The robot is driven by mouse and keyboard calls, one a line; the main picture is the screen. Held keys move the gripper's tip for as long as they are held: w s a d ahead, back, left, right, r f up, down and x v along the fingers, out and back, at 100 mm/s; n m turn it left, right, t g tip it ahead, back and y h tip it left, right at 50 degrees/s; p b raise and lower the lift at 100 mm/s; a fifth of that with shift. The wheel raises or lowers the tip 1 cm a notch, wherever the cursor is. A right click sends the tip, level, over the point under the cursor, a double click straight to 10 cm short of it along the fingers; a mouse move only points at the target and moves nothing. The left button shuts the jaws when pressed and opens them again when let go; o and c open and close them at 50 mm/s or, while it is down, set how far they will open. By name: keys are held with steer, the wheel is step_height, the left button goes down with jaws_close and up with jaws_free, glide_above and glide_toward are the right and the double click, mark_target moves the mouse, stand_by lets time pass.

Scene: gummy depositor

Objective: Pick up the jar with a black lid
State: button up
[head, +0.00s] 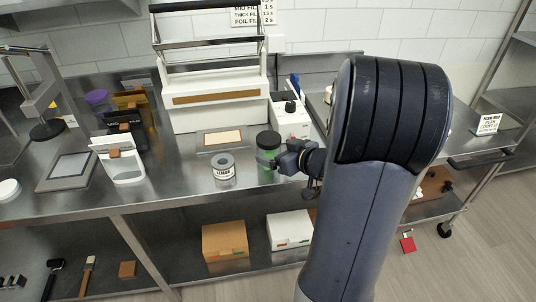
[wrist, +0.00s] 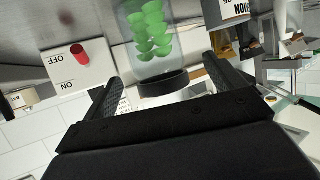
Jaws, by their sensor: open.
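The jar with a black lid (head: 268,141) stands on the steel counter, with green pieces inside. In the wrist view the clear jar (wrist: 150,38) appears upside down, its black lid (wrist: 163,84) towards my gripper. My gripper (wrist: 164,72) is open, with one finger on each side of the lid in the picture. I cannot tell whether the fingers touch it. In the head view my gripper (head: 272,162) is at the jar's near side and covers part of it.
A labelled grey-lidded jar (head: 223,170) stands just left on the steel counter (head: 185,190). A white switch box (head: 291,120) is behind right. A white-framed machine (head: 215,105) stands behind, with a beige plate (head: 222,138) before it. A white container (head: 122,163) is farther left.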

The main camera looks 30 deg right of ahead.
steer(key=x, duration=0.5)
steer(key=shift+w+d+f, duration=0.1)
steer(key=shift+d, duration=0.05)
steer(key=c, duration=1.1)
